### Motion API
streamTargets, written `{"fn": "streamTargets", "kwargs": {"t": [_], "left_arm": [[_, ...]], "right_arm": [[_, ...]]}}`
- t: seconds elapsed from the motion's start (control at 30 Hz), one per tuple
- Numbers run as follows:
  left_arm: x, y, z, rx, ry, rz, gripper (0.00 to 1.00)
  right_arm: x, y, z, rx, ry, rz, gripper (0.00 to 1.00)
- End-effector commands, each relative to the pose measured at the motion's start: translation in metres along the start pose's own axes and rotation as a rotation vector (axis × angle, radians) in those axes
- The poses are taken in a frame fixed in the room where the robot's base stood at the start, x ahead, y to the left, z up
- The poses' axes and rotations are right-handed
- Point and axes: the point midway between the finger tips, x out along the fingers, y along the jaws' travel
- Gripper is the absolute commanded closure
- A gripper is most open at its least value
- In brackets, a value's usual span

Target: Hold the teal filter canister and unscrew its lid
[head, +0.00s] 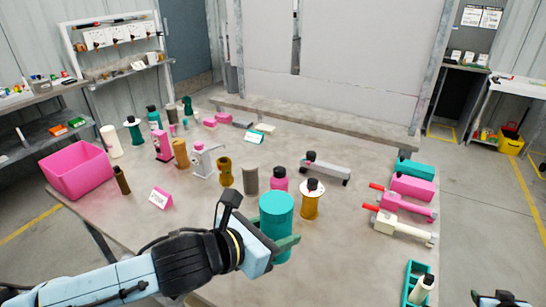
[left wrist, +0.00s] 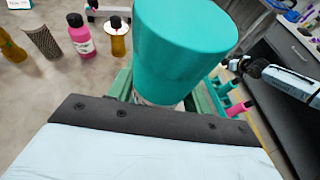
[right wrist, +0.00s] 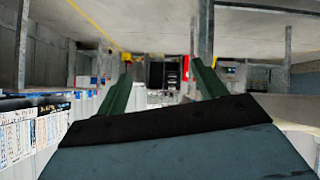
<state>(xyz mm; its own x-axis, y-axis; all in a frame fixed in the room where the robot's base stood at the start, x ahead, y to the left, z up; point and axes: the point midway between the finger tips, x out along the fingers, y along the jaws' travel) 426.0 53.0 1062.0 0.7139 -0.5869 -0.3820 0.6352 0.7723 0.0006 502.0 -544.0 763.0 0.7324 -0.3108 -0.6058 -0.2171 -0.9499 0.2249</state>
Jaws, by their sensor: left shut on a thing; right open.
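The teal filter canister (head: 276,215) stands upright at the near middle of the table in the head view. It also fills the upper middle of the left wrist view (left wrist: 185,45), with a paler band below the teal part. I cannot make out a clear seam between lid and body. My left gripper (head: 278,247) is shut around the canister's lower part, its green fingers on either side. The canister's base is partly hidden by the gripper. My right gripper (right wrist: 165,88) is open and empty, pointed out at the room. Only part of my right arm shows at the head view's lower right corner.
A pink bottle (head: 279,179) and an amber jar (head: 312,200) stand just behind the canister. A grey bracket (head: 328,172) lies further back. Pink and white tools (head: 405,205) lie along the right edge, above a teal tray (head: 409,290). The table (head: 350,260) is clear right of the canister.

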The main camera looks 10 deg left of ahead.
Motion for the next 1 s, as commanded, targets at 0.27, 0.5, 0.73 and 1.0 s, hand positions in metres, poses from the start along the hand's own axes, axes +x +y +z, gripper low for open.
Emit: {"fn": "streamTargets", "kwargs": {"t": [0.27,0.5,0.73,1.0], "left_arm": [[0.000,0.000,0.001,0.000,-0.002,0.000,1.00],[0.000,0.000,0.001,0.000,-0.002,0.000,1.00],[0.000,0.000,0.001,0.001,-0.002,0.000,1.00],[0.000,0.000,0.001,0.001,-0.002,0.000,1.00]], "right_arm": [[-0.003,-0.055,-0.130,-0.039,0.284,-0.123,0.30],[-0.029,-0.128,-0.222,-0.110,0.518,-0.279,0.30],[-0.074,-0.200,-0.300,-0.194,0.737,-0.447,0.30],[-0.150,-0.284,-0.373,-0.324,0.983,-0.666,0.30]]}}
